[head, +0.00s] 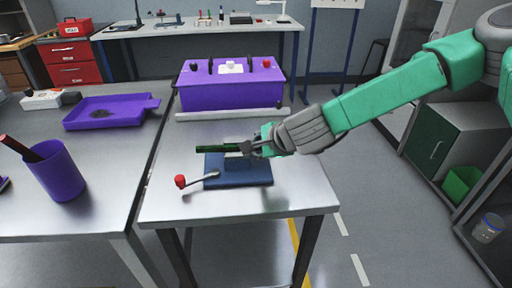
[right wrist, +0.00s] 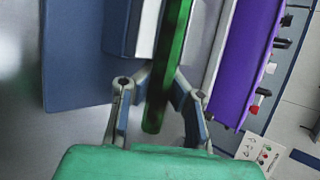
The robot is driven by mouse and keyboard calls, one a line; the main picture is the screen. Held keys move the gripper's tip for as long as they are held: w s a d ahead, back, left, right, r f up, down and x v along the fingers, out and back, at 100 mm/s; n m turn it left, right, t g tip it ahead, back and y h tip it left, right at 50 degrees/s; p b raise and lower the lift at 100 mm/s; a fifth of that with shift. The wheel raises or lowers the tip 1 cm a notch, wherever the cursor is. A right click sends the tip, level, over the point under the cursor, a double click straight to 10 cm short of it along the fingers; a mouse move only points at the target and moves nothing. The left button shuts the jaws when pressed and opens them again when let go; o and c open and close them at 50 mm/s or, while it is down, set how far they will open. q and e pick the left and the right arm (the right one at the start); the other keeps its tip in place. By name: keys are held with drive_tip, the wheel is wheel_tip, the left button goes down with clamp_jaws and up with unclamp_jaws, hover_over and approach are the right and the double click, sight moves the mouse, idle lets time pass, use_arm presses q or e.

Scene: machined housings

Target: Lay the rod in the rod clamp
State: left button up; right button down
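The rod clamp (head: 245,176) has a dark blue base and a lever with a red knob (head: 180,181) swung out to the front left. It lies on the near metal table. My right gripper (head: 247,147) is at the clamp's back edge, shut on a dark green rod (head: 212,148). The rod points left, roughly level, along the back of the clamp. In the right wrist view the rod (right wrist: 168,60) runs between the two fingers, beside the clamp's pale block (right wrist: 145,30). I cannot tell whether it touches the clamp. My left gripper is not in view.
A purple box with knobs (head: 230,90) stands behind the clamp, with a pale bar (head: 230,115) along its front. A purple tray (head: 105,112) and a purple cup (head: 55,172) stand on the left table. The near table's front right is clear.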

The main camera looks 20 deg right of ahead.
drive_tip(key=shift+f, duration=0.15)
drive_tip(key=shift+d+f, duration=0.15)
drive_tip(key=shift+d, duration=0.1)
drive_tip(key=shift+a, duration=0.2)
drive_tip(key=c, duration=1.6)
unclamp_jaws()
drive_tip(key=shift+c, duration=0.2)
drive_tip(key=shift+d, duration=0.1)
drive_tip(key=v, duration=1.2)
drive_tip(key=shift+d+f, duration=0.1)
drive_tip(key=shift+f, duration=0.05)
